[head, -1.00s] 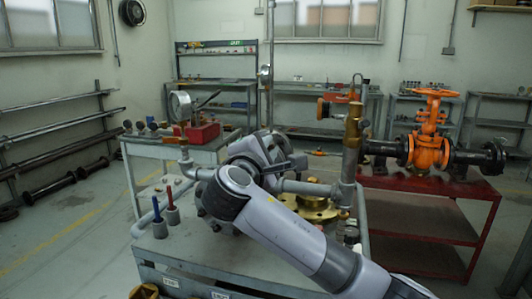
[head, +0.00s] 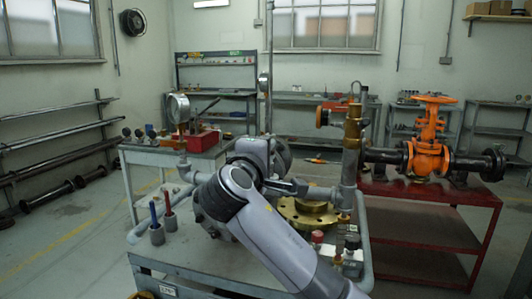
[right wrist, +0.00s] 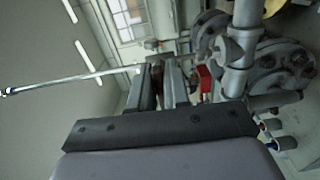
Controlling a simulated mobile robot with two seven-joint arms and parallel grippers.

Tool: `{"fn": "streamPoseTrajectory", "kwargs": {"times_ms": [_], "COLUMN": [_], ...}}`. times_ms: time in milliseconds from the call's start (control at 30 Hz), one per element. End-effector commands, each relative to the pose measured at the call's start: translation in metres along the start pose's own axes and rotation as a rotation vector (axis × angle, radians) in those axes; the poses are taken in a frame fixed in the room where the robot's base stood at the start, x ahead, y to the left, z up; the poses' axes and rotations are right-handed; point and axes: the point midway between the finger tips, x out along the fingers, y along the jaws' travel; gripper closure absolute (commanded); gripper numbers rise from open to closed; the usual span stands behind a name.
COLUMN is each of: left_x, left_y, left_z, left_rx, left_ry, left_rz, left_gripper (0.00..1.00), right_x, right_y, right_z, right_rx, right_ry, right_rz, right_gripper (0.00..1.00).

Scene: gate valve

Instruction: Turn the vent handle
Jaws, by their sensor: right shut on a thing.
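My right arm rises from the bottom of the head view to the grey flanged pipework on the bench, and its hand (head: 252,150) hides part of the pipework. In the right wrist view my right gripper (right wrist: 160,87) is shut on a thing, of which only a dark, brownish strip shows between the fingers. I cannot tell whether it is the vent handle. My left gripper is not in view.
A pressure gauge (head: 178,109) stands to the left, and a brass flange (head: 305,213) lies right of my arm. Blue and red handled tools (head: 160,220) stand on the bench. An orange gate valve (head: 428,150) sits on a red table (head: 440,190). A pale rod (right wrist: 75,82) shows in the wrist view.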

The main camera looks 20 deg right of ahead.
Motion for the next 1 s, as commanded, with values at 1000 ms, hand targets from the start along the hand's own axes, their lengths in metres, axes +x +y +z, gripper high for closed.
{"fn": "streamPoseTrajectory", "kwargs": {"times_ms": [1000], "left_x": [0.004], "left_y": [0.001], "left_z": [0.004], "left_rx": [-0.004], "left_ry": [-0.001], "left_rz": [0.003], "left_gripper": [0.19], "right_x": [-0.050], "right_y": [-0.002], "right_z": [-0.001], "right_rx": [0.004], "right_ry": [0.004], "right_rz": [-0.003], "right_gripper": [0.63]}}
